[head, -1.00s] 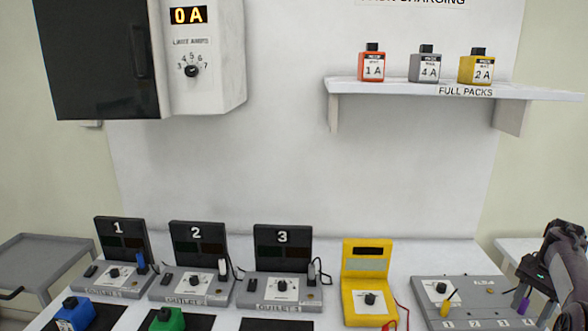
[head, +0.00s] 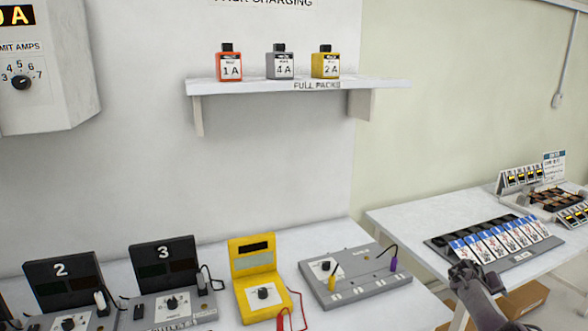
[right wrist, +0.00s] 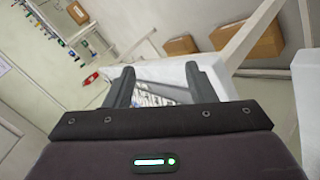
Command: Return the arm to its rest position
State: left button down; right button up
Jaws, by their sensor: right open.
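My right gripper (head: 466,270) is at the lower right of the head view, in front of the side table. In the right wrist view its two fingers (right wrist: 158,85) stand apart with nothing held between them. Behind the fingers a white table edge and blurred small items show. My left gripper is in neither view.
A side table (head: 400,215) holds a dark tray of labelled cards (head: 505,243). The main bench carries a yellow meter (head: 262,290), a grey test panel (head: 345,290) and outlet 3 (head: 165,260). A shelf (head: 240,86) holds three packs. Cardboard boxes (head: 525,298) lie below.

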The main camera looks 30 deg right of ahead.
jog(key=s+a+f+n+t, duration=0.3)
jog(key=s+f+n, duration=0.35)
jog(key=f, duration=0.25)
jog(key=s+a+f+n+t, duration=0.3)
jog(key=s+f+n, duration=0.2)
jog(key=f+n, duration=0.3)
jog(key=s+a+f+y, duration=0.2)
jog(key=s+a+f, duration=0.1)
jog(key=a+f, duration=0.7)
jog(key=s+a+f+m+y+b, duration=0.1)
jog(key=a+f, duration=0.6)
jog(key=a, duration=0.9)
jog(key=s+a+f+m+g+y+b, duration=0.1)
jog(key=a+f+y, duration=0.3)
jog(key=a, duration=1.3)
jog(key=s+a+f+m+y+b, duration=0.1)
jog(key=s+a+f+y, duration=0.1)
jog(key=a+f, duration=0.7)
jog(key=s+a, duration=0.1)
jog(key=a, duration=0.6)
jog(key=shift+a+f+g+y, duration=0.3)
jog(key=shift+a+f, duration=0.05)
jog(key=shift+f, duration=0.05)
jog(key=shift+s, duration=0.1)
